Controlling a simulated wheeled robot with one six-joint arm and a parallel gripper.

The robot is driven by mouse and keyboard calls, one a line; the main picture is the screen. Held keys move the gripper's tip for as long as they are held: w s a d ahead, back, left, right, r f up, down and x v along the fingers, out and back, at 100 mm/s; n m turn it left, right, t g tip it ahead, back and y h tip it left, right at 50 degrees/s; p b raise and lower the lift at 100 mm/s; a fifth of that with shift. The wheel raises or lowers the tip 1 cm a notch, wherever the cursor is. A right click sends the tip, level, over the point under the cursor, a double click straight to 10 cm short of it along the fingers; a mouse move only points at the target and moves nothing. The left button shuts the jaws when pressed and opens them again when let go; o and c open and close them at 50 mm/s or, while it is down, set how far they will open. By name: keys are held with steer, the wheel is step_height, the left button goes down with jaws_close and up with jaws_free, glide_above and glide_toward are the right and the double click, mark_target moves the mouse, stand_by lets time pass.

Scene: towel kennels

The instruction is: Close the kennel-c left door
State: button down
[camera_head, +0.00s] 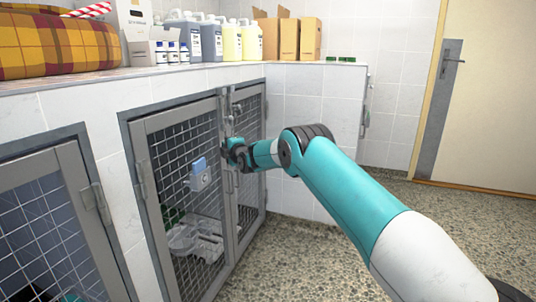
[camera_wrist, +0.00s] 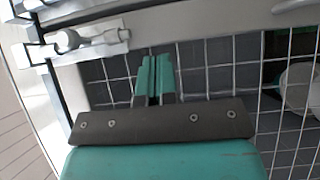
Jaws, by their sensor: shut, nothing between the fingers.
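The left mesh door (camera_head: 181,115) of the middle kennel fills the centre of the head view, with grey frame, hinges on its left and a blue tag (camera_head: 200,175) on the mesh. I cannot read which kennel it is. It looks nearly in line with the kennel front; I cannot tell if it is fully closed. My gripper (camera_head: 228,149) is at this door's free edge, near the right door (camera_head: 248,108). In the wrist view my teal fingers (camera_wrist: 156,62) are together and empty before the mesh, beside a metal latch (camera_wrist: 85,40). Contact is unclear.
Another mesh door (camera_head: 45,215) stands at the left. A grey-white item (camera_head: 196,240) lies behind the middle mesh. The counter above holds a plaid cushion (camera_head: 55,45), jugs (camera_head: 230,42) and cartons (camera_head: 289,40). A tiled wall (camera_head: 310,110) projects at right. The speckled floor (camera_head: 285,265) in front is clear.

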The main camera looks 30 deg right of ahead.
steer(key=s+d+p, duration=0.1)
steer(key=s+d, duration=0.6)
steer(key=s, duration=0.1)
steer(key=shift+s+d+f, duration=0.15)
steer(key=shift+s+d, duration=0.1)
steer(key=shift+s, duration=0.15)
steer(key=s+a+r+m+g+y, duration=0.25)
steer(key=s+a+r, duration=0.2)
steer(key=a, duration=0.45)
steer(key=s+a+r+m+g+y, duration=0.1)
steer(key=s+a+r+g+y, duration=0.15)
steer(key=s+a, duration=0.4)
steer(key=s+a+r+m+g, duration=0.2)
steer(key=s+a+r+g, duration=0.15)
steer(key=s+a, duration=0.55)
steer(key=s+a+f+m+g, duration=0.1)
steer(key=s+m+g, duration=0.15)
steer(key=s, duration=0.85)
steer(key=s+a+f+m+g+h, duration=0.1)
steer(key=s+g, duration=0.3)
steer(key=s, duration=0.8)
steer(key=s+a+m+g, duration=0.2)
steer(key=s+g, duration=0.1)
steer(key=s, duration=0.8)
step_height(320, 180, up, 29)
steer(key=p, duration=2.9)
steer(key=shift+d, duration=0.15)
